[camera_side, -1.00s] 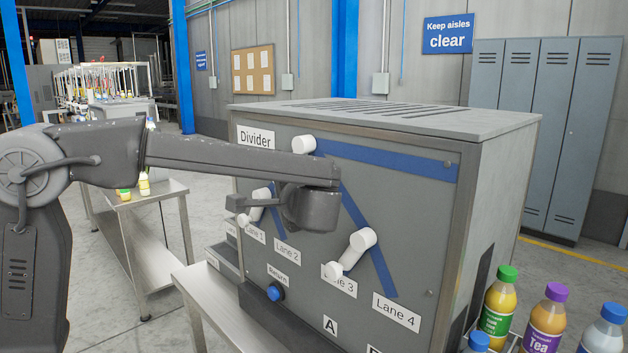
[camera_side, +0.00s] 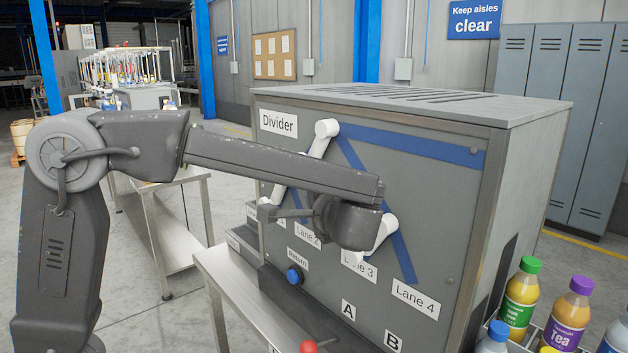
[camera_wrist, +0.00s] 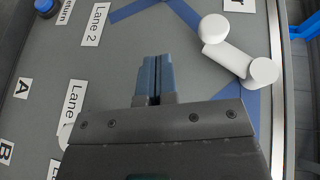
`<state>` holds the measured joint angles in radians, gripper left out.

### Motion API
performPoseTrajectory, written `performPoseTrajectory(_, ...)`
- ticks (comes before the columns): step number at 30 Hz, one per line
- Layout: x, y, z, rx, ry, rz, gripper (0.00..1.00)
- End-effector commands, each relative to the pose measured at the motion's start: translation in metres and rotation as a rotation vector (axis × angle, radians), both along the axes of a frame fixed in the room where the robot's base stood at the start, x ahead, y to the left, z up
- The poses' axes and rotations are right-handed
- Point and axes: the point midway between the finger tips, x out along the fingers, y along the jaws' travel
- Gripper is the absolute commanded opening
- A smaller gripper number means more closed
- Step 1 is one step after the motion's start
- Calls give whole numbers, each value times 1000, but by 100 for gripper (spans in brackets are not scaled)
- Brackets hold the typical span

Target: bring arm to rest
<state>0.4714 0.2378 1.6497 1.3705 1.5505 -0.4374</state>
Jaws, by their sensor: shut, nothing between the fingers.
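My gripper (camera_wrist: 156,62) shows in the wrist view with its two blue-grey fingers together and nothing between them. In the side view the wrist end of my arm hangs in front of the grey divider machine (camera_side: 430,210), hiding part of its panel. I cannot tell whether it touches the panel. The fingers are hard to make out there. A white lever (camera_side: 384,236) is partly hidden behind my wrist. In the wrist view a white lever (camera_wrist: 228,52) lies right of the fingers, apart from them. An upper white lever (camera_side: 321,138) shows above my forearm.
A blue button (camera_side: 294,275) sits low on the panel, and a red knob (camera_side: 309,345) shows at the bottom edge. A steel table (camera_side: 232,290) runs in front of the machine. Bottles, one green-capped (camera_side: 519,297) and one purple-capped (camera_side: 571,315), stand at the lower right.

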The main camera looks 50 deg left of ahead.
Motion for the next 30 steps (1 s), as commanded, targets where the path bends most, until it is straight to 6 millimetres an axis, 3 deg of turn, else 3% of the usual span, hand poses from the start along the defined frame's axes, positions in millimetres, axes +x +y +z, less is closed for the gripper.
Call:
performPoseTrajectory(6, -20, -46, 7, -2, -5, -5, 0)
performPoseTrajectory(12, -32, -71, 10, -2, -4, -2, 0)
performPoseTrajectory(30, -35, -78, 11, -2, -4, 0, 0)
